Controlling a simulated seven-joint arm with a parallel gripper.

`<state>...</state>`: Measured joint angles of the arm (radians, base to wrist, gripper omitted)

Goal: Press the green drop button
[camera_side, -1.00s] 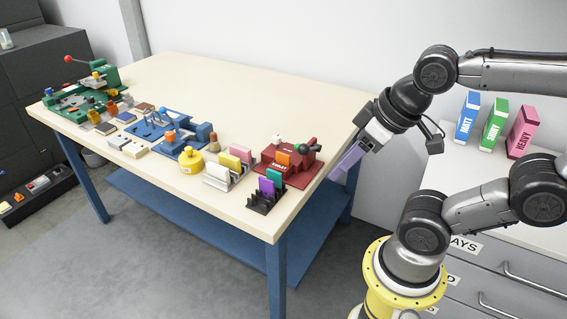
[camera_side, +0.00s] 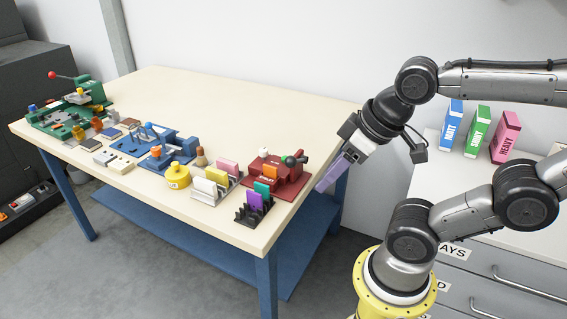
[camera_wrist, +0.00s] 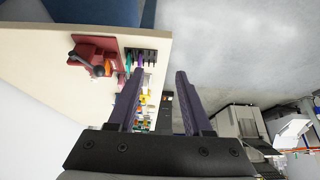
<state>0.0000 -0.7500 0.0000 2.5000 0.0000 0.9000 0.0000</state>
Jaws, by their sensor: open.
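The red machine (camera_wrist: 92,48) is left of the fingers there; I cannot pick out the green part.
A black rack (camera_side: 252,217) with purple and teal pieces and a pale rack (camera_side: 208,194) stand in front of the red machine. A yellow pot (camera_side: 177,178), a blue fixture (camera_side: 155,144) and a green machine (camera_side: 70,118) lie further left. The bench's back half (camera_side: 220,103) is clear.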

